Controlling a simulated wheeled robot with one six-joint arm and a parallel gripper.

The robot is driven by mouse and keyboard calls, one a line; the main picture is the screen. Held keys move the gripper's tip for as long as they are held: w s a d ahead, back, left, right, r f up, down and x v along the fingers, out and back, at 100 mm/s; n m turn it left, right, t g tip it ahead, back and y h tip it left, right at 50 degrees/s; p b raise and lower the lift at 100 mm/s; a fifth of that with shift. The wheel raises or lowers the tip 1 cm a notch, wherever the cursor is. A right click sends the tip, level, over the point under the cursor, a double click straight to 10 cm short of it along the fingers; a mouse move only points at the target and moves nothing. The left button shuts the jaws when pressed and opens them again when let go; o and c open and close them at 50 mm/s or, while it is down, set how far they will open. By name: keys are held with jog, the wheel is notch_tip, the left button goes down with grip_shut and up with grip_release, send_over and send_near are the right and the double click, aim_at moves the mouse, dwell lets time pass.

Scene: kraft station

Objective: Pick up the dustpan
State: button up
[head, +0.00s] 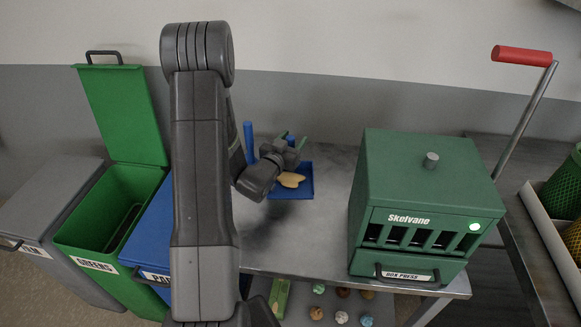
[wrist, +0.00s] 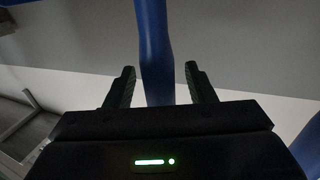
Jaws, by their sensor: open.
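The dustpan (head: 305,190) is blue and sits on the grey bench in the head view, partly hidden behind my gripper (head: 291,140). A tan, flat piece (head: 291,180) lies in its pan. A blue upright bar (head: 249,142) stands to the left of my gripper, and more blue shows just behind the fingers. In the wrist view a blue bar (wrist: 155,50), seemingly part of the dustpan, runs between the two fingers of my gripper (wrist: 163,82). The fingers are apart, with gaps showing on both sides of the bar.
A green box press (head: 425,200) stands to the right on the bench (head: 315,235). Green (head: 110,205), blue (head: 158,235) and grey (head: 50,200) bins stand at left; the green one's lid is up. Several small balls (head: 342,317) lie on a lower shelf.

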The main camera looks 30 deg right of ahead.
jog(key=shift+w+d, duration=0.1)
jog(key=shift+d, duration=0.05)
grip_shut()
jog(key=shift+r, duration=0.1)
